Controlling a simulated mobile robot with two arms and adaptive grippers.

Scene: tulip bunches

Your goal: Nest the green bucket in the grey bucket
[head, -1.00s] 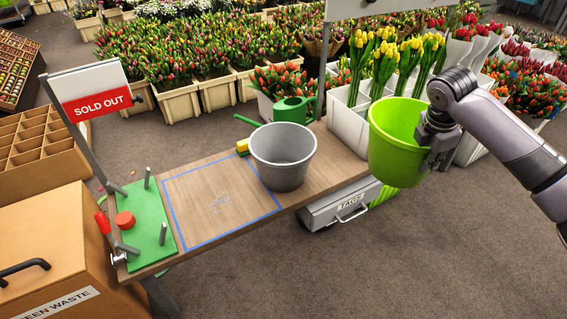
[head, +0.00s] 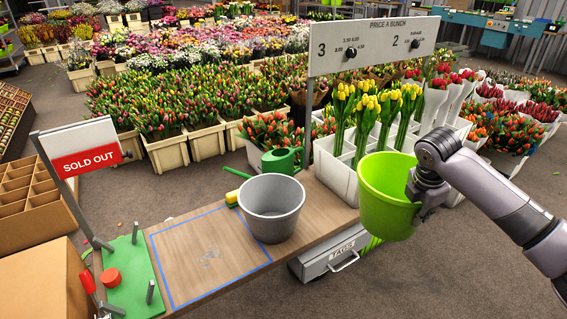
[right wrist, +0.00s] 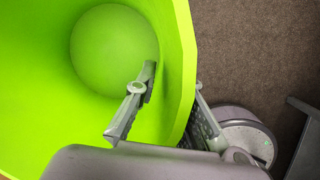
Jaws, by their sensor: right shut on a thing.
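The grey bucket (head: 272,212) stands upright on the wooden table, at the right edge of the blue-outlined square. Its mouth faces up and looks empty. The green bucket (head: 385,200) is held upright in the air to the right of the grey bucket, apart from it. My right gripper (head: 416,195) is shut on the green bucket's wall at its right side. In the right wrist view, one finger (right wrist: 135,105) lies inside the green bucket (right wrist: 60,110) and the other is outside its rim. The bucket's inside is empty. My left gripper is not in view.
A white crate of tulips (head: 335,172) and a price sign (head: 370,45) stand close behind the green bucket. The blue-outlined square (head: 195,260) is mostly clear.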

